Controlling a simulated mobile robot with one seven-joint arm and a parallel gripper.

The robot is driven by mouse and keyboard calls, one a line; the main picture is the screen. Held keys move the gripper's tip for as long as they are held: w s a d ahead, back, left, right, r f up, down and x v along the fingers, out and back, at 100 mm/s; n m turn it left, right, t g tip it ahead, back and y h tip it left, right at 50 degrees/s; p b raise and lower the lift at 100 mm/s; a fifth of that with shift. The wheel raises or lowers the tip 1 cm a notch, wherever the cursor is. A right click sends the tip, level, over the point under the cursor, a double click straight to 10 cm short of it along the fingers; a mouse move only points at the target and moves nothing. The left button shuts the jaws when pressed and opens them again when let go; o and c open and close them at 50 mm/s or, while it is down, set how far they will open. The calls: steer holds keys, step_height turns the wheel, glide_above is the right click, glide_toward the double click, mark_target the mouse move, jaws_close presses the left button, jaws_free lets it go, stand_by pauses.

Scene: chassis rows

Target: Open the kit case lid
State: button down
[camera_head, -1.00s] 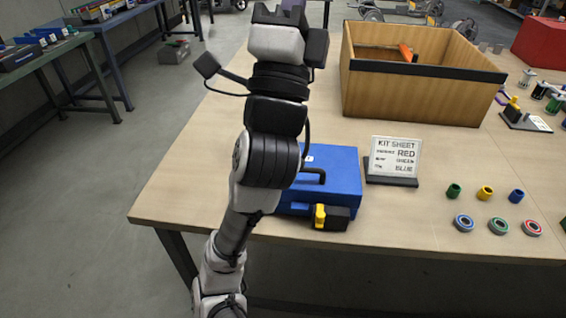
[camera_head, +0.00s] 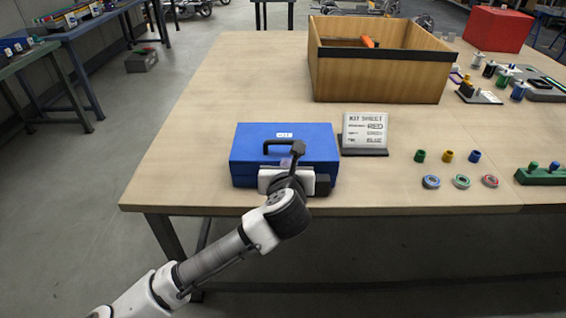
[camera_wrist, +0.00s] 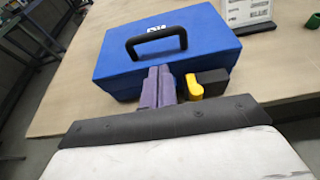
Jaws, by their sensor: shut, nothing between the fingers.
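The blue kit case (camera_head: 250,158) stands near the front edge of the table, its lid closed. It has a black handle on top and a small white label. In the wrist view the kit case (camera_wrist: 205,45) fills the upper middle, with a yellow latch (camera_wrist: 194,86) on a black block at its front. My gripper (camera_wrist: 159,80) is shut and empty, its purple-grey fingers close to the case front, just left of the yellow latch. I cannot tell whether they touch the case. In the head view my wrist hides the gripper and the latch.
A kit sheet sign (camera_head: 366,130) stands right of the case. A wooden box (camera_head: 380,80) is behind it. Several small coloured bushings and rings lie to the right, beside a green block (camera_head: 540,177). The table left of the case is clear.

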mark_target(287, 154)
steer(key=p+x, duration=0.1)
steer(key=x, duration=0.7)
steer(key=shift+p, duration=0.35)
steer(key=shift+r, duration=0.1)
